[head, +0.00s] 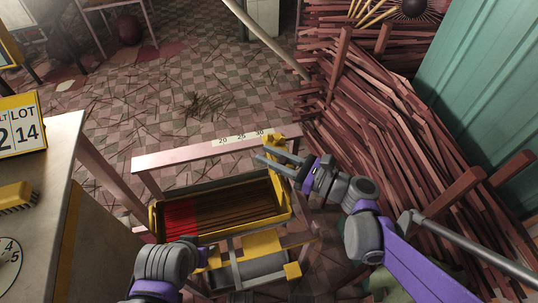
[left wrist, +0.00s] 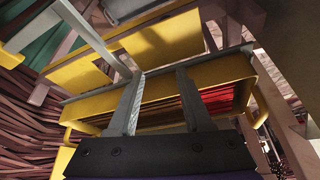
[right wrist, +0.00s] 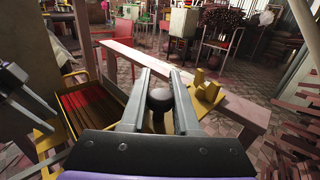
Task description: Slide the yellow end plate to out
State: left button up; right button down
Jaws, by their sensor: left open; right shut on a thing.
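Whether the knob belongs to the end plate is partly hidden. My left gripper (left wrist: 158,76) is open and empty, close to the yellow frame in the left wrist view. Its fingers are mostly hidden in the head view.
A pale rail (head: 190,155) with a scale marked 20, 25, 30 runs behind the tray. A yellow bracket (right wrist: 205,88) sits on it. A table (head: 50,190) with a brush and a dial is at left. Bundled reddish sticks (head: 400,140) crowd the right. Tiled floor lies beyond.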

jog(key=d, duration=0.1)
jog(key=w+d, duration=0.1)
jog(key=d, duration=0.3)
jog(key=shift+w+d, duration=0.1)
jog(key=shift+w, duration=0.2)
jog(key=c, duration=0.7)
grip_release()
jog(key=shift+o, duration=0.2)
pick_arm(q)
jog(key=shift+r+p, duration=0.3)
jog(key=shift+r, duration=0.1)
pick_arm(e)
jog(key=v, duration=1)
jog(key=shift+s+d, duration=0.15)
jog(key=shift+d, duration=0.15)
